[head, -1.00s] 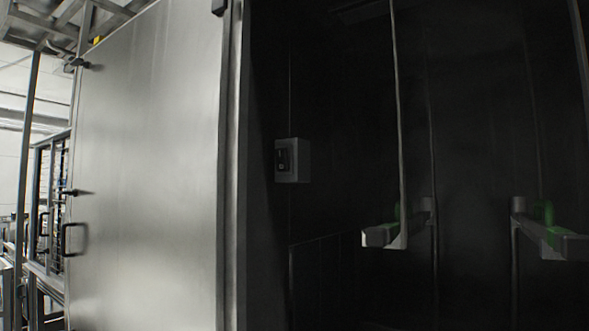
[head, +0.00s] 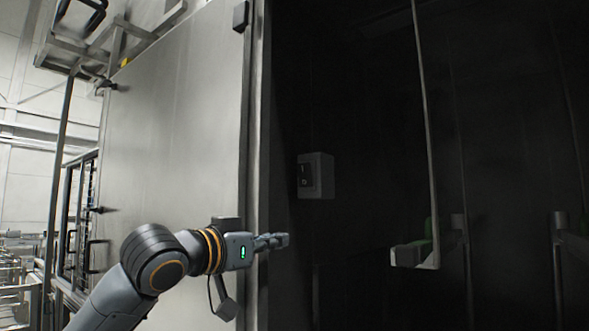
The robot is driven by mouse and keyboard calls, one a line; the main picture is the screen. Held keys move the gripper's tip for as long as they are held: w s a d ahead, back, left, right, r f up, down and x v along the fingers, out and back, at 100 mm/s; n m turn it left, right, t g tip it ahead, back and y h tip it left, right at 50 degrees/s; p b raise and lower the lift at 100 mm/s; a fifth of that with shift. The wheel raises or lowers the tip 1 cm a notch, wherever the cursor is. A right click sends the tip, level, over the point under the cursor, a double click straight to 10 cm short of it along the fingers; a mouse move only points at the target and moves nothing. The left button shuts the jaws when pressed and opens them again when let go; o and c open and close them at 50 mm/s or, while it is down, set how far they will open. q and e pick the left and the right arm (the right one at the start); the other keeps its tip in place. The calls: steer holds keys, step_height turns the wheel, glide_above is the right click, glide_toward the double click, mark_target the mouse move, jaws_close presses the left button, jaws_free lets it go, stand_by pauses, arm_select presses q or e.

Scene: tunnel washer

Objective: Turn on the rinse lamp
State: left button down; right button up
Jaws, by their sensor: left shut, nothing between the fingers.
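A small grey switch box (head: 316,176) with a dark switch on its left face is fixed inside the dark washer chamber, right of the door frame. I take it for the lamp's switch, but no label is readable. My left gripper (head: 284,240) is shut and empty. It points right at the chamber opening, below and a little left of the box, and is apart from it in the picture. No lit lamp shows in the chamber. My right gripper is not in view.
A large steel door (head: 180,130) stands open on the left, with black latches and a handle. The door frame edge (head: 258,120) is behind my left wrist. Inside the chamber, a vertical bar (head: 424,110) and a grey bracket (head: 412,254) stand to the right.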

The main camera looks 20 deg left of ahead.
mark_target(302, 167)
arm_select(q)
steer(key=s+a+r+t, duration=0.1)
steer(key=s+r, duration=0.1)
steer(key=r, duration=0.3)
steer(key=s+a+r+t, duration=0.1)
steer(key=s+a+r, duration=0.1)
steer(key=r, duration=0.4)
steer(key=shift+s+a+n+h, duration=0.3)
steer(key=shift+s+h, duration=0.1)
steer(key=shift+s, duration=0.35)
steer(key=shift+w+d+r, duration=0.1)
steer(key=shift+w+r, duration=0.05)
steer(key=shift+w, duration=0.05)
steer(key=p+x, duration=0.5)
steer(key=x, duration=0.7)
steer(key=shift+w+d+r, duration=0.15)
steer(key=shift+w+r, duration=0.05)
steer(key=shift+w, duration=0.1)
steer(key=shift+w+d, duration=0.15)
steer(key=shift+w, duration=0.35)
steer(key=shift+p, duration=0.3)
